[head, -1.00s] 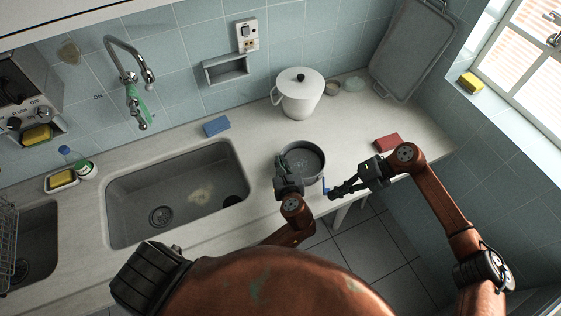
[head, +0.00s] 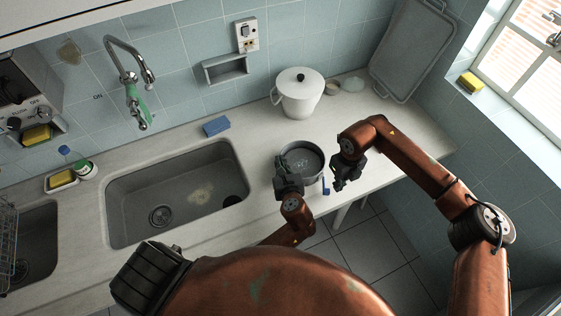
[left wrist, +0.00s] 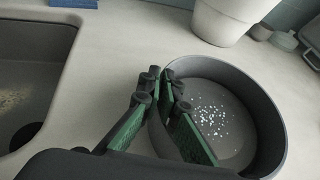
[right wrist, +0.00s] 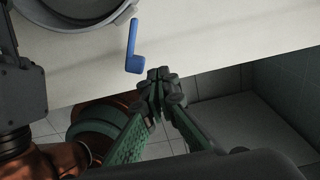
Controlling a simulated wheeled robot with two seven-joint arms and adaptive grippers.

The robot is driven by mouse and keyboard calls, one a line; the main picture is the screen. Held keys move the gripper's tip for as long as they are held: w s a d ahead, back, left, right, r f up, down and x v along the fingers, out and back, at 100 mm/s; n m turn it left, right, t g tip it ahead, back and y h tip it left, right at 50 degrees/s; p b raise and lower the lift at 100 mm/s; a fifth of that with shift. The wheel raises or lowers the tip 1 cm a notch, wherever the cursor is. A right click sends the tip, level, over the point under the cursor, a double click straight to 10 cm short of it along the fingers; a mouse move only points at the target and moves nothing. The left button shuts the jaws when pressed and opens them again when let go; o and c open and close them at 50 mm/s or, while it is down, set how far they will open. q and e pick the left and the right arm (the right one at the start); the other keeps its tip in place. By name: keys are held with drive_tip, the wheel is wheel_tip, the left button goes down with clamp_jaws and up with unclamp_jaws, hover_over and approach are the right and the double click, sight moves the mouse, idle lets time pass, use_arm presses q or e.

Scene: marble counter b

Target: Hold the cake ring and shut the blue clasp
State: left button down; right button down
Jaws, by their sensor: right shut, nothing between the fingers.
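The grey cake ring (head: 318,152) stands on the counter, with white specks on the surface inside it. My left gripper (left wrist: 160,88) is shut on its left wall, one finger inside and one outside; the fingers partly hide that wall. In the head view the left gripper (head: 284,162) is at the ring's left side. The blue clasp (right wrist: 134,52) is at the ring's right front side, its lever sticking out from the wall towards the counter edge. My right gripper (right wrist: 160,86) is shut and empty, just beyond the lever's end and apart from it; in the head view it is right of the clasp (head: 326,186).
A sink (head: 128,190) lies left of the ring. A white lidded pot (head: 299,100) stands behind it, and a blue sponge (head: 216,126) lies behind the sink. The counter's front edge is close to the clasp, with open floor (head: 365,245) below.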

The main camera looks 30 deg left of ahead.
sight(329, 189)
drive_tip(key=shift+f, duration=2.25)
drive_tip(key=shift+s+a, duration=0.2)
drive_tip(key=shift+a, duration=0.45)
drive_tip(key=shift+s+a, duration=0.2)
drive_tip(key=shift+a, duration=0.4)
idle(0.7)
drive_tip(key=shift+w+a, duration=0.15)
drive_tip(key=shift+a, duration=0.6)
drive_tip(key=shift+w+a, duration=0.1)
drive_tip(key=shift+a, duration=0.6)
idle(0.9)
idle(0.5)
drive_tip(key=shift+s+d+r, duration=0.4)
drive_tip(key=shift+d+r, duration=0.15)
drive_tip(key=shift+d, duration=0.15)
drive_tip(key=shift+s+d+r, duration=0.35)
drive_tip(key=shift+d+r, duration=0.2)
drive_tip(key=shift+d, duration=0.1)
